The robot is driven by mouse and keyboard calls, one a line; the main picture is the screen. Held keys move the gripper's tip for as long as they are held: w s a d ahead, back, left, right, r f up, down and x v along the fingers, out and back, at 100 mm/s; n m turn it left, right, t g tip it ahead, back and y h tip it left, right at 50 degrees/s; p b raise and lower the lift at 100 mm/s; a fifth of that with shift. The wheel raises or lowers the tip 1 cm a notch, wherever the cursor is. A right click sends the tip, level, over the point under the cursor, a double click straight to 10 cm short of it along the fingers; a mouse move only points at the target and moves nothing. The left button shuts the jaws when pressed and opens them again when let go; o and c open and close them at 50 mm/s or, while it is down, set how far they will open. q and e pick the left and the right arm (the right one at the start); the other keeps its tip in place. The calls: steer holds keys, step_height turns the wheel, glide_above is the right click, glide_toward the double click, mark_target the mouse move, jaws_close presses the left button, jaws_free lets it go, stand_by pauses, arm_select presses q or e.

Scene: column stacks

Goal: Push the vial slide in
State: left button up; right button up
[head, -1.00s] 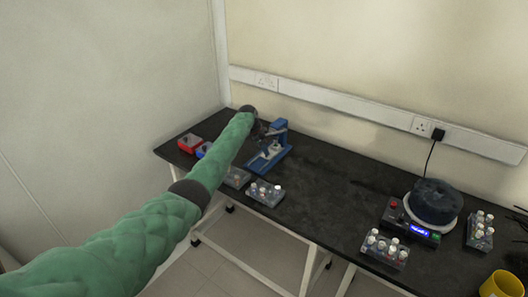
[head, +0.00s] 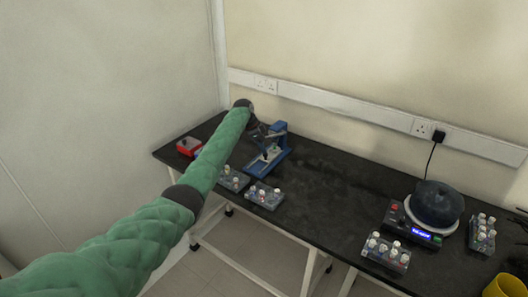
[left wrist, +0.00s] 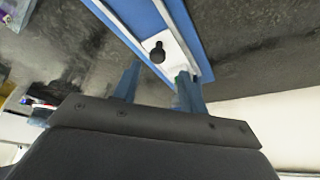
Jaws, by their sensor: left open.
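The blue bench device (head: 270,158) stands on the dark table near the back wall, with an upright at its back and a pale part low in its middle. In the left wrist view, a white slide (left wrist: 178,57) with a black knob (left wrist: 157,52) lies along the blue body (left wrist: 186,25). I take this to be the vial slide. My left gripper (head: 264,131) is at the device's upper left side. Its two blue fingers (left wrist: 159,78) are apart, close to the knob end of the slide. I cannot tell whether they touch it. My right gripper is not in view.
Two vial racks (head: 264,196) (head: 234,180) stand in front of the device. A red box (head: 188,146) is to its left. Further right are a round dark machine (head: 436,204), more vial racks (head: 386,252) and a yellow container (head: 503,287). The table's middle is clear.

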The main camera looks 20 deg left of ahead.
arm_select(q)
steer(key=shift+b+v, duration=0.4)
steer(key=shift+v, duration=1.55)
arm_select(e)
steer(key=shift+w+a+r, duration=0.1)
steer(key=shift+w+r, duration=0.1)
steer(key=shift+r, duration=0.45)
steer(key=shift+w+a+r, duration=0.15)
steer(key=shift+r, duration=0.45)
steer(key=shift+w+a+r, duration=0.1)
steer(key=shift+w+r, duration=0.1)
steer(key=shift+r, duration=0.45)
arm_select(q)
steer(key=shift+r, duration=0.1)
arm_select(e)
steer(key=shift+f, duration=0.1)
